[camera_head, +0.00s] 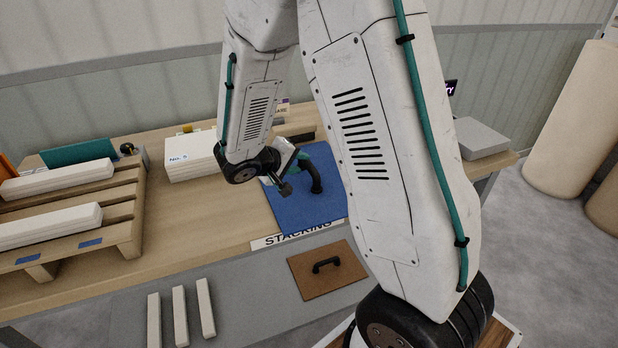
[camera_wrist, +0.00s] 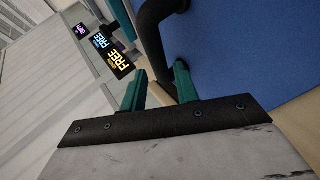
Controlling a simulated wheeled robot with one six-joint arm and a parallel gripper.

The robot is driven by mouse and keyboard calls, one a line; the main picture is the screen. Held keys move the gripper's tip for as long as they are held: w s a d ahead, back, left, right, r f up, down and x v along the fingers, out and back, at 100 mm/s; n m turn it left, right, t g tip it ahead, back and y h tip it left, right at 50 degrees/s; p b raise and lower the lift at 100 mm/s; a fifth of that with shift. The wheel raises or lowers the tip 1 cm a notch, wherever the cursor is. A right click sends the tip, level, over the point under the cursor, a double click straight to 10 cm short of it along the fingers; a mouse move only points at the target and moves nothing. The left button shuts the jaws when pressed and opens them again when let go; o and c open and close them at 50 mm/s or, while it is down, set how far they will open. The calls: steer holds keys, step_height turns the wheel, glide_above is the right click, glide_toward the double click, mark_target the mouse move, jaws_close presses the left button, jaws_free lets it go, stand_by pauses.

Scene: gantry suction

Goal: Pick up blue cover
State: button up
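The blue cover (camera_head: 298,208) lies on the wooden table, partly hidden behind my arm. Its black arched handle (camera_head: 316,178) stands up from it. In the wrist view the blue cover (camera_wrist: 260,50) fills the right side, and the handle (camera_wrist: 152,35) curves ahead of my fingers. My gripper (camera_wrist: 160,85) is open, with its two teal fingers apart. The handle's near part shows in the gap between the fingertips; I cannot tell whether they touch it. In the head view my gripper is low beside the handle, its fingers partly hidden.
A brown cover (camera_head: 327,272) with a black handle lies on the grey front surface, with white bars (camera_head: 180,315) to its left. A wooden pallet (camera_head: 125,205) with white bars stands at left. A white box (camera_head: 190,160) and a grey box (camera_head: 481,138) stand behind.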

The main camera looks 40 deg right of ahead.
mark_target(305, 162)
steer(key=x, duration=0.5)
jaws_close()
steer(key=shift+r, duration=0.1)
